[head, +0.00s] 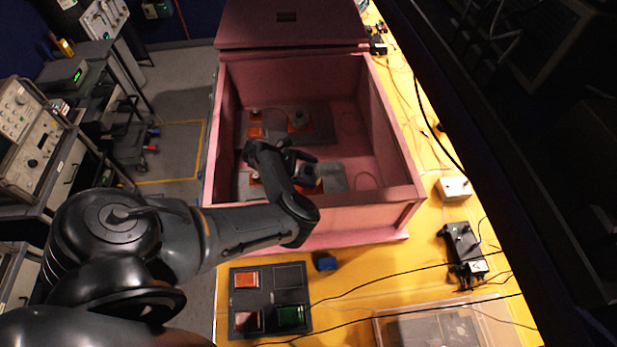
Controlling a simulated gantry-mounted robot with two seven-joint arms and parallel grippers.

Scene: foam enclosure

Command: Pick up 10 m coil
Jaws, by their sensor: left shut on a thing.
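My left arm comes in from the left and bends over the near wall of the pink foam box. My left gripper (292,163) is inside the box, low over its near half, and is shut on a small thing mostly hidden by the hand. I cannot tell for sure whether this is the 10 m coil. No label can be read. My right gripper is not in view.
The pink box (310,215) has its lid open at the back. Inside is a far plate (322,128) with small orange-based parts. A dark four-section tray (270,318) holds orange, pinkish and green blocks; its back-right section looks empty. A clear case (380,330) and cables lie on the yellow table.

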